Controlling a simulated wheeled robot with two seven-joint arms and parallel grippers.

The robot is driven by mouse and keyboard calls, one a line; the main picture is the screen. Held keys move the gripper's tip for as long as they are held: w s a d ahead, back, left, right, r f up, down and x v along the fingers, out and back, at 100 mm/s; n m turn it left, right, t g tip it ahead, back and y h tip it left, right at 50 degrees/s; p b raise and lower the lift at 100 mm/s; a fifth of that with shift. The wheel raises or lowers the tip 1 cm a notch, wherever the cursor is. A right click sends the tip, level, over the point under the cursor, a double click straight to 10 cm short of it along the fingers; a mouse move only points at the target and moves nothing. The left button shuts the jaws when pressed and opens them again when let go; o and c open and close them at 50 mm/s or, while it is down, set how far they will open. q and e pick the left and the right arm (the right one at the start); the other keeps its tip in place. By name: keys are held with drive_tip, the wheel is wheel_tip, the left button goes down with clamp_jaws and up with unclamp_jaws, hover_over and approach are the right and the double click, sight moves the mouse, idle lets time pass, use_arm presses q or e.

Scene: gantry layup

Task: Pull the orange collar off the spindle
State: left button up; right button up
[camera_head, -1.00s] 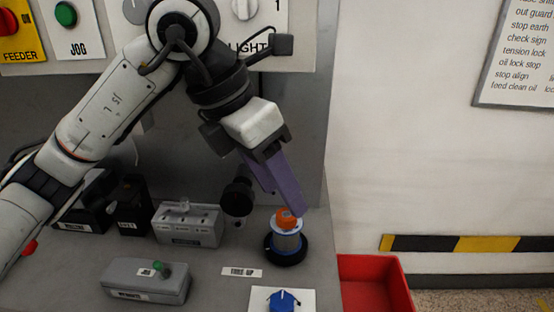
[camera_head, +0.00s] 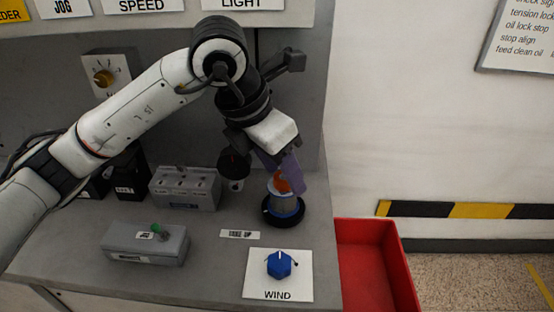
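The orange collar (camera_head: 281,184) sits at the top of the grey spindle (camera_head: 285,206), which stands upright on a round black base with a blue ring on the worktop. My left gripper (camera_head: 284,182) comes down from above, with its purple fingers at the height of the collar. One finger is in front and to the right of the collar and hides part of it. I cannot tell whether the fingers touch or grip it. My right gripper is out of view.
A red bin (camera_head: 375,265) stands on the floor right of the worktop. A WIND plate with a blue knob (camera_head: 279,264) lies in front of the spindle. A grey switch box (camera_head: 186,188) and a grey jog box (camera_head: 145,245) are to the left.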

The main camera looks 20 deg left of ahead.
sight(281, 180)
use_arm(q)
clamp_jaws()
idle(0.4)
drive_tip(key=shift+r+p, duration=0.85)
drive_tip(key=shift+r, duration=0.75)
drive_tip(key=shift+r+p, duration=0.95)
drive_tip(key=shift+r, duration=0.75)
